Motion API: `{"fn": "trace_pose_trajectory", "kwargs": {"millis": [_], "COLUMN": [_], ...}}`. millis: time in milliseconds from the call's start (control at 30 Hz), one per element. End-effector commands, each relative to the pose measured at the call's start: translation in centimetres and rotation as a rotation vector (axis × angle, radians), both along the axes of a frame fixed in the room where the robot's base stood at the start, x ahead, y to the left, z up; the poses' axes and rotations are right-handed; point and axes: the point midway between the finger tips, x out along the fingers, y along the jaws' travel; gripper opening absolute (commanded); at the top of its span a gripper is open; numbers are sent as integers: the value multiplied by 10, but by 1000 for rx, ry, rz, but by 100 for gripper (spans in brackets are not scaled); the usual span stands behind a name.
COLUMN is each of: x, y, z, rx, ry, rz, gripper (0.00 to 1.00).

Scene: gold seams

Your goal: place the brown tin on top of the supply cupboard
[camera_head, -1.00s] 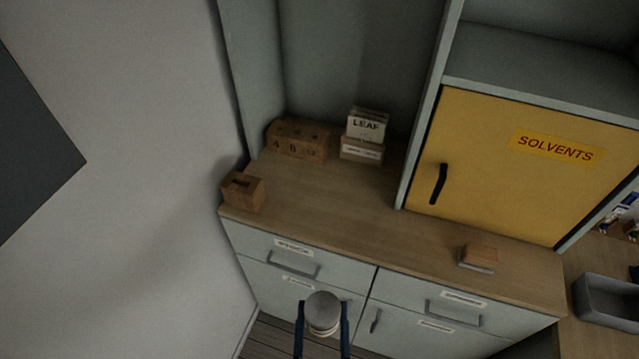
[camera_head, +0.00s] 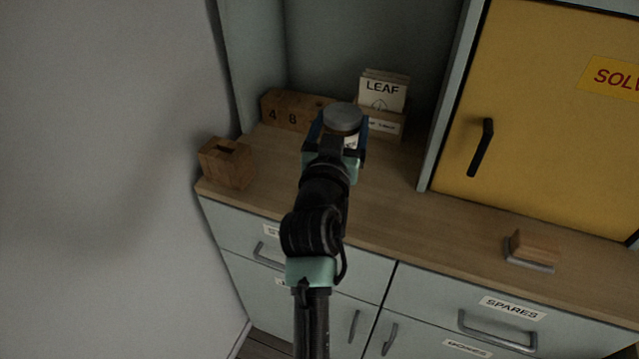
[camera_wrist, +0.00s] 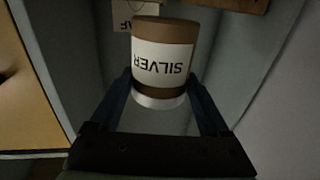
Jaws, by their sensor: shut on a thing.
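The brown tin (camera_head: 343,117) has a grey lid and a white label. In the wrist view the brown tin (camera_wrist: 165,28) shows the word SILVER upside down, with its lid toward the jaws. My gripper (camera_head: 338,132) is shut on the tin, with one blue finger on each side. The tin looks upright, lid up, over the back part of the wooden top of the supply cupboard (camera_head: 385,205). I cannot tell whether its base touches the top, as the gripper hides it.
A numbered wooden block (camera_head: 287,108) and a LEAF card holder (camera_head: 384,122) stand at the back, close to the tin. A slotted wooden box (camera_head: 227,164) is at the left edge. A brush-like block (camera_head: 533,248) lies right. A yellow SOLVENTS door (camera_head: 545,130) bounds the right.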

Motion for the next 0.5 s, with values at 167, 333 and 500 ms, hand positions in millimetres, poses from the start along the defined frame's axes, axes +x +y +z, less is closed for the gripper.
{"fn": "trace_pose_trajectory", "kwargs": {"millis": [167,333,500], "x": [1,1,1], "y": [-1,-1,-1], "z": [-29,-54,-71], "rx": [0,1,1], "ry": [3,0,0], "rz": [-7,-6,-6], "gripper": [10,10,10]}}
